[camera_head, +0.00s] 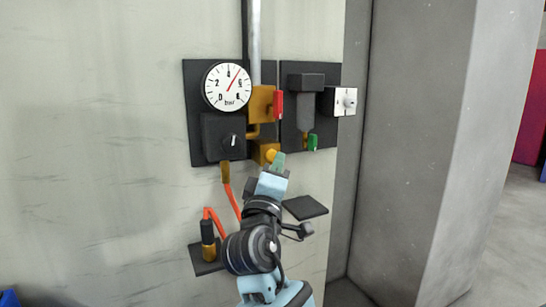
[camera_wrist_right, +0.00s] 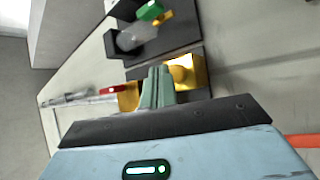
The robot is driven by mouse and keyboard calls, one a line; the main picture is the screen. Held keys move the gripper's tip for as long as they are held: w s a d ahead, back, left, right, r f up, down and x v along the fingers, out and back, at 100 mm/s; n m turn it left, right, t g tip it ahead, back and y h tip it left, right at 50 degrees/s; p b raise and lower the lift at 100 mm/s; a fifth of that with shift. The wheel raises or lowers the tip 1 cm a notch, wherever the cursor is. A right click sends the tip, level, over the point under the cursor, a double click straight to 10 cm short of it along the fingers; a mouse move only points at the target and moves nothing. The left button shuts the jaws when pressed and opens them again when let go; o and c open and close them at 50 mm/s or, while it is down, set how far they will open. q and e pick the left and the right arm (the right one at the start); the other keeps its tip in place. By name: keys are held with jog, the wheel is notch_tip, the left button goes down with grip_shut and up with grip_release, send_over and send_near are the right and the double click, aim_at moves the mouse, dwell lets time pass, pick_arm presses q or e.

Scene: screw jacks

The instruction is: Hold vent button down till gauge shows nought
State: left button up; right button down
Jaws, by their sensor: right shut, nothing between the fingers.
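The round white gauge (camera_head: 228,87) hangs on a dark panel; its red needle points up and right, between the 4 and the 6. The yellow vent button (camera_head: 271,156) sits on a brass block below the gauge's right side. It also shows in the right wrist view (camera_wrist_right: 181,74), just right of the fingertips. My right gripper (camera_head: 278,160) is shut and empty, its pale green fingers together (camera_wrist_right: 158,76) beside the button. I cannot tell whether they touch it. My left gripper is not in view.
A red handle (camera_head: 278,105) is above the button, and a green one (camera_head: 313,142) is to its right. An orange hose (camera_head: 231,200) hangs below. Small dark shelves (camera_head: 306,208) flank my right arm. A grey pillar (camera_head: 415,150) stands right.

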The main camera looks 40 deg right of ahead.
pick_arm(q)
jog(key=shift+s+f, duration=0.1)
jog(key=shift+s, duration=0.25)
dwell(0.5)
pick_arm(e)
jog(key=shift+w, duration=0.15)
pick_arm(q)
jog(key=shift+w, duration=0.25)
pick_arm(e)
jog(key=shift+w+d, duration=0.15)
jog(key=shift+w, duration=0.15)
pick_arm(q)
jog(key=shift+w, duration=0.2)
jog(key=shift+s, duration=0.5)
pick_arm(e)
jog(key=shift+w+d, duration=0.1)
jog(key=shift+w, duration=0.25)
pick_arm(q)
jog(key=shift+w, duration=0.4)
pick_arm(e)
jog(key=shift+w, duration=0.1)
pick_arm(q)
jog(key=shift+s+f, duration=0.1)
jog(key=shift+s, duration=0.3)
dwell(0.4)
